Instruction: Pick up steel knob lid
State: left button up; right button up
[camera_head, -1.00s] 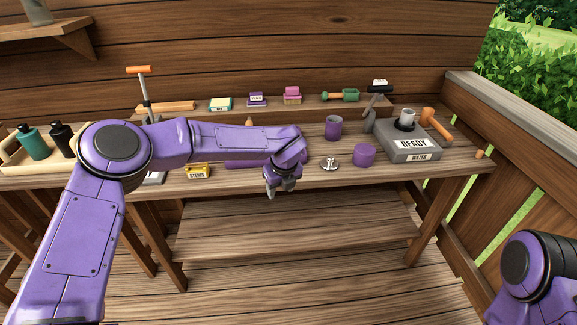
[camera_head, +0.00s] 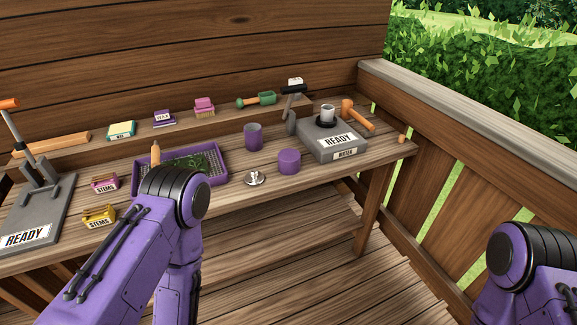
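The steel knob lid (camera_head: 254,178) is a small silver disc with a knob. It lies on the workbench (camera_head: 225,200) near the front edge, left of a purple cylinder (camera_head: 289,161) and in front of a purple cup (camera_head: 253,137). Nothing is touching it from above. My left arm shows at the lower left, to the left of the lid, but its gripper is out of the picture. My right arm shows only at the lower right corner, and its gripper is also out of the picture.
A purple tray (camera_head: 222,155) with dark green matter lies behind my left arm. The bench front around the lid is clear.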

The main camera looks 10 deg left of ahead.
aim_at(255, 177)
jog(key=z, duration=0.15)
jog(key=i, duration=0.85)
jog(key=u, duration=0.9)
jog(key=i, duration=0.5)
jog(key=u, duration=0.45)
